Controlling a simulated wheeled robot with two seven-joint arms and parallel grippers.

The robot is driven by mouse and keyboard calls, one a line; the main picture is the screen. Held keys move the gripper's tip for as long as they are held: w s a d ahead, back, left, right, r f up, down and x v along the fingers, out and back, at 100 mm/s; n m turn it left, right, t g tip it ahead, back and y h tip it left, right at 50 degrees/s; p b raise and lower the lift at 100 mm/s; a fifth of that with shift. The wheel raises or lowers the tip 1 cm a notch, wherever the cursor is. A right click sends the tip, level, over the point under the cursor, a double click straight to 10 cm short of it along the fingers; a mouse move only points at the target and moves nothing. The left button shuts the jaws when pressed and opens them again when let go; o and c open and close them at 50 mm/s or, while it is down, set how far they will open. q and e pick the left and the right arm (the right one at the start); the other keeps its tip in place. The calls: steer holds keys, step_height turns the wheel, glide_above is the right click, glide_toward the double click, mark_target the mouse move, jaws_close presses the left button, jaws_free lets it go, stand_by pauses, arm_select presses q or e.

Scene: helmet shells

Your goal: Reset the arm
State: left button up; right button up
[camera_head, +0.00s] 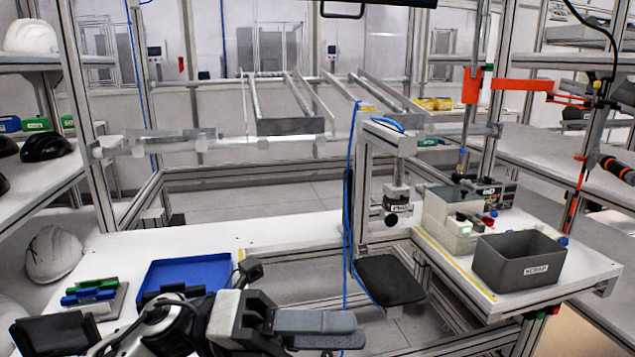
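My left gripper (318,330) is in the lower middle of the head view, with its arm coming in from the left. Its grey fingers point right and lie close together, one seen over the other, so whether there is a gap between them is unclear. I see nothing held in them. It is in front of the white table, right of the blue tray (200,270). My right gripper is not in view.
A white helmet shell (54,254) lies at the left table's end. Green and blue parts (92,291) sit beside the blue tray. A press-like fixture (390,190) stands in the middle. A grey bin (518,262) stands on the right table. Shelves flank both sides.

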arm_select(q)
steer(key=w+a+f+n+t+y, duration=0.35)
steer(key=f+n+t, duration=0.25)
steer(key=n+t, duration=0.7)
steer(key=w+a+f+n+t+y, duration=0.4)
steer(key=n+t, duration=0.5)
steer(key=n, duration=0.7)
steer(key=s+a+f+n+g+y, duration=0.3)
steer(key=s+f+n, duration=0.3)
steer(key=f, duration=0.6)
steer(key=s+a+f+n+g+y, duration=0.4)
steer(key=s+a+f+n+y, duration=0.1)
steer(key=f, duration=0.7)
steer(key=shift+s+n+y, duration=0.55)
steer(key=shift+s+n, duration=0.35)
steer(key=shift+s, duration=0.35)
